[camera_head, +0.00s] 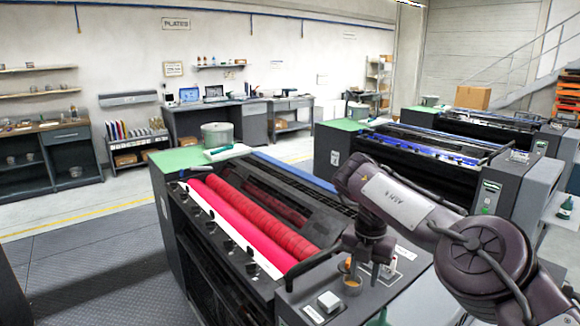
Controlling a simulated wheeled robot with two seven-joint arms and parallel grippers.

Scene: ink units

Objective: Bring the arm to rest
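My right arm (430,222) comes in from the lower right and bends down over the near press. My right gripper (364,266) points down above the press's grey end panel. Its fingers are small and dark here, and I cannot tell whether they are open or shut. A small cup with orange-brown contents (351,286) stands on the panel just below the gripper. I cannot tell whether the gripper touches it. My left gripper is not in view.
The near press (290,283) has red rollers (255,222) and a green-topped end carrying a grey-green tin (217,134). Other presses (440,150) stand behind at the right. Floor at the left (95,265) is clear.

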